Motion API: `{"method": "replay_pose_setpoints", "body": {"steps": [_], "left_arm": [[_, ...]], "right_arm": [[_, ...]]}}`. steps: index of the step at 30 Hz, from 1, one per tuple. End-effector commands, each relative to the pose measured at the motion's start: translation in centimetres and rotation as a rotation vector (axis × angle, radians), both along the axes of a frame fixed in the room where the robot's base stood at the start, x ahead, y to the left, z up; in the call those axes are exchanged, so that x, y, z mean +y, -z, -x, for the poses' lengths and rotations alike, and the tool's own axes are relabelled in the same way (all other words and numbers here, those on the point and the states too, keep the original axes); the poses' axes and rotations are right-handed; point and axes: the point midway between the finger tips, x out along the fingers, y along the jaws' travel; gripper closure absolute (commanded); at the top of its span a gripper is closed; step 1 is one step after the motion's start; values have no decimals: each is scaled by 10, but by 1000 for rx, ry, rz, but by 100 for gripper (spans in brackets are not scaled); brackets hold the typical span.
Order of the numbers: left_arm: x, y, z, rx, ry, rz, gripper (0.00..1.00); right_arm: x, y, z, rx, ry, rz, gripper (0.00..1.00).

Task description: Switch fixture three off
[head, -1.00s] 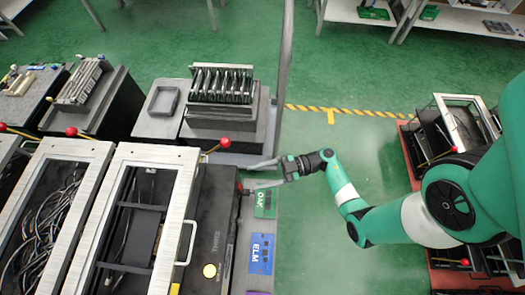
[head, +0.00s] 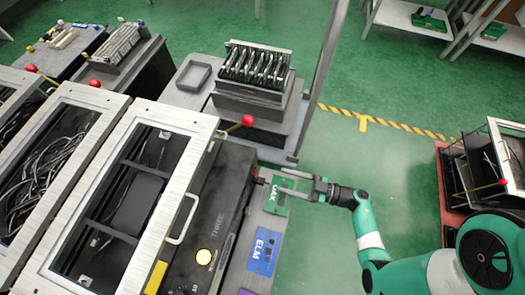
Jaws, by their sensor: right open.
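Fixture three is a black box marked "THREE" (head: 216,228) with a silver-framed window lid (head: 197,157) beside its panel. Its lever ends in a red ball (head: 248,121) and rises at the far end of the frame. A red knob (head: 255,172) sits on the box's right side, and a round yellow light (head: 204,256) is on the panel near the bottom. My right gripper (head: 279,181) is open and empty, just right of the red knob and over the green OAK card. A gap to the lever ball shows. My left gripper is out of view.
The green OAK card (head: 279,201) and blue ELM card (head: 264,250) lie on the grey ledge. Other framed fixtures with red-ball levers (head: 94,84) stand left. A slotted rack (head: 254,75) stands behind.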

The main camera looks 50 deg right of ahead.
Motion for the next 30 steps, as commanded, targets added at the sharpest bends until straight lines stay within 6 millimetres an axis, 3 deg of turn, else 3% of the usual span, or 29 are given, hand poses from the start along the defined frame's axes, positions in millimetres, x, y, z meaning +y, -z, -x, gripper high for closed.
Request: {"method": "replay_pose_setpoints", "body": {"steps": [12,24,30], "left_arm": [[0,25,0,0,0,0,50],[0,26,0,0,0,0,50],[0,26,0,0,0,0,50]], "right_arm": [[25,2,-69,-1,-5,4,35],[28,0,-80,0,1,1,35],[28,0,-79,0,1,1,69]]}}
